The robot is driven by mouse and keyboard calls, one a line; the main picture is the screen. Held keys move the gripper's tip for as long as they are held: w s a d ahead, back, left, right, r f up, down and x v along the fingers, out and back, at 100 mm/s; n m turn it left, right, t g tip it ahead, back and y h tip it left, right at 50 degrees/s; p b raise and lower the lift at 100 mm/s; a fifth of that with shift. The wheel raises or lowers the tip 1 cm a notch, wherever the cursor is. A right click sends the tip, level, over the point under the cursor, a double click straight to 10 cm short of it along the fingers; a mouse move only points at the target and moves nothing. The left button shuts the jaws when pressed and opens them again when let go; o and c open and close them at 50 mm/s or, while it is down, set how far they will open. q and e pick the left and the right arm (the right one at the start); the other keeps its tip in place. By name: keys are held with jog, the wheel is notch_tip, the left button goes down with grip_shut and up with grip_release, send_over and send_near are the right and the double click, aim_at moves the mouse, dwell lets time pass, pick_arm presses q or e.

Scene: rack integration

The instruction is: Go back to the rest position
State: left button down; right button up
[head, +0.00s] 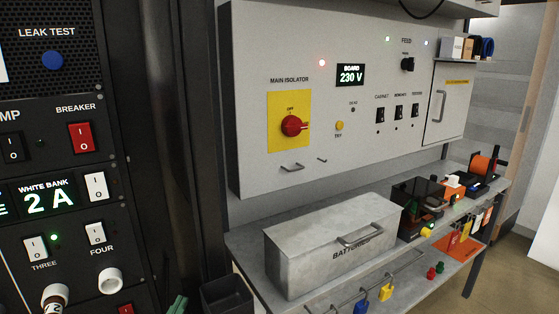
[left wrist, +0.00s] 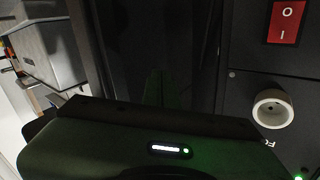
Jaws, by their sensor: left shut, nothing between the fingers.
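My left gripper (head: 178,304) shows only as green fingertips at the bottom edge of the head view, in front of the dark rack post. The fingers are shut with nothing held. In the left wrist view the gripper's dark body with a lit strip fills the bottom, and its dim fingers (left wrist: 155,87) point up the picture. The black rack (head: 120,197) is just left of the fingers in the head view; I see no contact. My right gripper is not in view.
A dark open bin (head: 228,296) is close right of the fingers. Beyond it a grey bench (head: 245,243) carries a metal batteries box (head: 325,235). A grey wall board (head: 255,60) with a red isolator knob (head: 292,126) hangs above. Round sockets (head: 110,281) stick out from the rack.

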pick_arm(q)
jog(key=s+d+f+g, duration=0.2)
jog(key=s+f+g, duration=0.5)
jog(key=s+f, duration=0.55)
jog(key=s+f+n+g+y, duration=0.1)
jog(key=s+f+g, duration=0.25)
jog(key=s, duration=0.45)
jog(key=s+f+n+g, duration=0.15)
jog(key=s+g, duration=0.25)
jog(key=s, duration=0.4)
notch_tip(320, 180, down, 26)
jog(key=s+g, duration=0.1)
jog(key=s, duration=0.1)
jog(key=s+a+f, duration=0.1)
jog(key=s+f, duration=0.7)
jog(key=s+a+f+m+g, duration=0.1)
jog(key=s+a+f, duration=0.1)
jog(key=s+f, duration=0.6)
jog(key=shift+s+a+f, duration=0.25)
jog(key=shift+s+f, duration=0.05)
